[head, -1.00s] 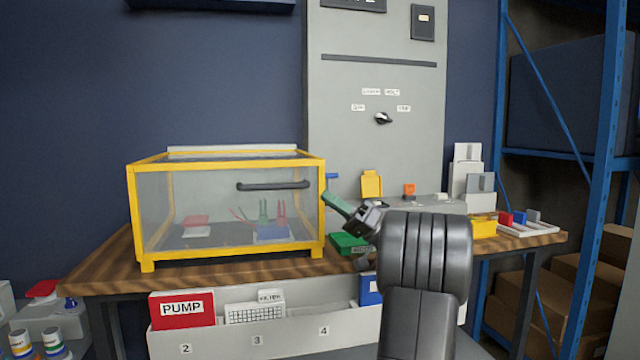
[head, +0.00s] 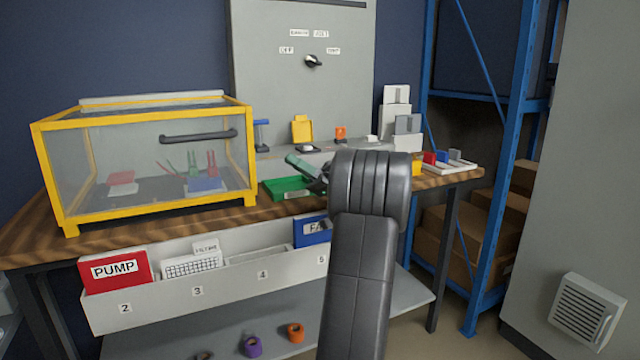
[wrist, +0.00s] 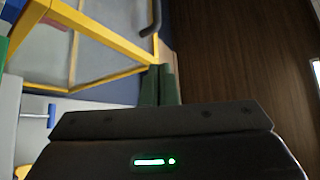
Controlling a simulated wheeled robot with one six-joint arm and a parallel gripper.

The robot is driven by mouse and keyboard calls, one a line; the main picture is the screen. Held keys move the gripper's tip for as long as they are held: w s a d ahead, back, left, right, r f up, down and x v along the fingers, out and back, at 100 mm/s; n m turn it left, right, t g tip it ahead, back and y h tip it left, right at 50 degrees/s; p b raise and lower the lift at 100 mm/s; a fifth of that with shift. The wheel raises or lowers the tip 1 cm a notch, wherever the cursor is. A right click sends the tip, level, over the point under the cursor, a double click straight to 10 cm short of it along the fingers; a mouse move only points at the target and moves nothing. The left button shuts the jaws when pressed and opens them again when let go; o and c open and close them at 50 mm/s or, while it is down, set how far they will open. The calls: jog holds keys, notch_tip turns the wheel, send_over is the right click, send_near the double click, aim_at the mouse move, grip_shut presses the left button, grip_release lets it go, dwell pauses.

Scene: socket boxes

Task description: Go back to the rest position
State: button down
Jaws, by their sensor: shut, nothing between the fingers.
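My gripper (head: 296,161) shows in the head view in front of the bench, its green fingers pointing up and left past my dark arm. In the wrist view the two green fingers (wrist: 158,86) lie side by side, closed together with nothing between them. The gripper is to the right of the yellow-framed clear case (head: 250,150), apart from it in the head view. Part of the case frame (wrist: 110,32) also shows in the wrist view. My arm hides part of the bench behind it.
The wooden bench (head: 150,218) carries a green box (head: 284,188) and several small coloured parts. A bin rail (head: 160,304) below the bench front holds a red PUMP box (head: 114,269). A blue rack (head: 505,180) and a grey cabinet (head: 580,200) stand to the right.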

jog(key=b+x, duration=0.2)
jog(key=x, duration=0.9)
jog(key=shift+a+f+t, duration=0.3)
jog(key=shift+a+f, duration=0.05)
jog(key=shift+f, duration=0.05)
jog(key=shift+a, duration=0.1)
